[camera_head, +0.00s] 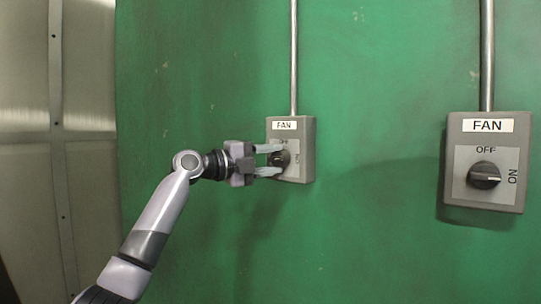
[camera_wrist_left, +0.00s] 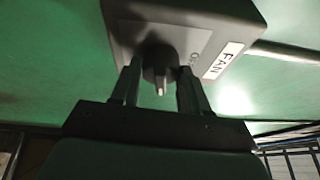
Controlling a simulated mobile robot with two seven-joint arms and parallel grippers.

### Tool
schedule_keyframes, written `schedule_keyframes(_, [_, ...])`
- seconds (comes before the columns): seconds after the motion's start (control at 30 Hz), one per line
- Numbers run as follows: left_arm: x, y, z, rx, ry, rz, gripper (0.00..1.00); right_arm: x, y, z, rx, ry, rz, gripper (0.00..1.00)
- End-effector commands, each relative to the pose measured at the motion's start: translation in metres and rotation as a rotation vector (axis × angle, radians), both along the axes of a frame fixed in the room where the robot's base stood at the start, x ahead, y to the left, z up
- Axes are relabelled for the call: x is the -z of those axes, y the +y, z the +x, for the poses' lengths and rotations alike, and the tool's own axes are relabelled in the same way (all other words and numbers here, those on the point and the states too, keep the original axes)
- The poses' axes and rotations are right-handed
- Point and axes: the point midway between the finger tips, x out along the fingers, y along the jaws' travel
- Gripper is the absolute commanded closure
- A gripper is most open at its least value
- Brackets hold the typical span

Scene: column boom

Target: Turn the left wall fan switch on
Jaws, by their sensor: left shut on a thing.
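The left fan switch box (camera_head: 307,160) is grey, with a FAN label, and is mounted on the green wall near the middle of the head view. Its dark round knob (camera_head: 281,159) is partly hidden behind my fingers. My left gripper (camera_head: 277,160) reaches it from the left and is shut on the knob, one finger above and one below. In the left wrist view the knob (camera_wrist_left: 159,66) sits between the two fingers of my left gripper (camera_wrist_left: 157,88), with its light pointer mark facing the gripper body. My right gripper is not in view.
A second grey FAN switch box (camera_head: 455,165) is on the wall at the right, its knob (camera_head: 484,175) pointing toward ON. Metal conduits (camera_head: 293,60) run up from both boxes. A pale metal panel (camera_head: 85,140) stands at the left. The wall between the boxes is clear.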

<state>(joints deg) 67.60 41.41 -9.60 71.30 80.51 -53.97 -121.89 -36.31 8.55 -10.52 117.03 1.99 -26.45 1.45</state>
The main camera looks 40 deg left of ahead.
Motion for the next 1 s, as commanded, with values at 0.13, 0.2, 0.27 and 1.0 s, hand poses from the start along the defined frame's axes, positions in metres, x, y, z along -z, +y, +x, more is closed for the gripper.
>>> schedule_keyframes(0.13, [-0.0031,0.0003,0.0,-0.001,-0.007,0.079,0.86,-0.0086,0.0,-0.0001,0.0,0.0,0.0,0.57])
schedule_keyframes(0.2, [-0.0028,0.0003,0.0001,-0.001,-0.009,0.108,0.86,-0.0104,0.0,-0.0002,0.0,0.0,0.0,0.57])
schedule_keyframes(0.27, [-0.0026,0.0003,0.0001,-0.001,-0.01,0.127,0.86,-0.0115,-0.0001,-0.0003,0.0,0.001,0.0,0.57])
schedule_keyframes(1.0, [-0.002,0.0001,0.0,-0.002,-0.017,0.172,0.3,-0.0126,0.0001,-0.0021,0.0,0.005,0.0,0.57])
